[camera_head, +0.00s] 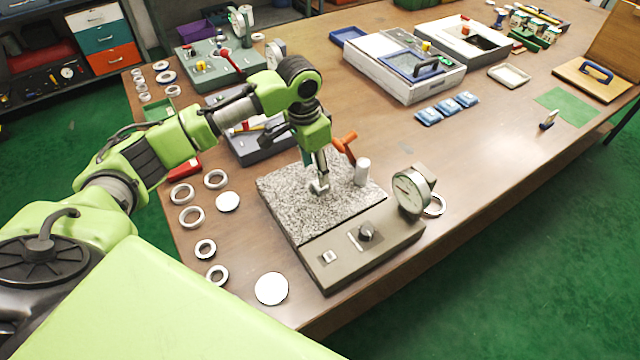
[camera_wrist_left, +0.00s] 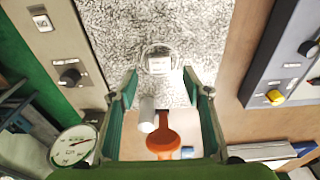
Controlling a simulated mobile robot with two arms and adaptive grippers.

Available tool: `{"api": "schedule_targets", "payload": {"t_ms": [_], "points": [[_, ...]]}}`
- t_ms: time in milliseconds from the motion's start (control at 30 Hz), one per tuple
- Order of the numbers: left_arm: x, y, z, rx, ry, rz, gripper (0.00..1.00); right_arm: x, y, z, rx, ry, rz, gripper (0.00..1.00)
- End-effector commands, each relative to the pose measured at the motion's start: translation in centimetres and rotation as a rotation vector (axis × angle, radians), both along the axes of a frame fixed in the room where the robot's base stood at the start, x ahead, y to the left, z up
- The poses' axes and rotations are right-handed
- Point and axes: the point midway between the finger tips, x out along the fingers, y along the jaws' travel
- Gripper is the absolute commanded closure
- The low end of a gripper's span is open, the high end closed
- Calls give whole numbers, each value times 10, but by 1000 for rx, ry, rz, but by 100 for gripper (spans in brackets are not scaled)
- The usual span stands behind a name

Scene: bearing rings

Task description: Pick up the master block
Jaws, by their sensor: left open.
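My left gripper (camera_head: 319,172) points down over the speckled granite plate (camera_head: 290,205) of the gauge stand. In the left wrist view its two green fingers (camera_wrist_left: 158,75) are apart, with nothing held between them. A small silver piece with a pale label, apparently the master block (camera_wrist_left: 158,62), lies on the granite just beyond and between the fingertips. In the head view that block (camera_head: 319,188) is partly hidden by the fingertips. I cannot tell whether the fingers touch it. My right gripper is not in view.
A white cylinder (camera_head: 362,172) and an orange handle (camera_head: 345,146) rise close behind the gripper. A dial gauge (camera_head: 411,192) stands at the plate's right. Several metal rings (camera_head: 191,216) lie left of the stand. The table's middle right is mostly clear.

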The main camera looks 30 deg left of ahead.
Motion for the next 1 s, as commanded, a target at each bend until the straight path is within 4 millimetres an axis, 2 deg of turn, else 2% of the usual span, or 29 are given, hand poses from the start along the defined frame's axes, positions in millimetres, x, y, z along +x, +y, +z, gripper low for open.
{"api": "schedule_targets", "payload": {"t_ms": [167,433,733,900,1000], "points": [[2,-2,-12,0,1,0,56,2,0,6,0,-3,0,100],[9,-6,-49,1,1,-1,56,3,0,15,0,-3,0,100],[10,-6,-55,0,-1,-1,56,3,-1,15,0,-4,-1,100],[10,-6,-55,0,-1,-1,100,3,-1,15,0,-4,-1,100],[10,-6,-54,0,-2,-1,100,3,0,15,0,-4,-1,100]]}}
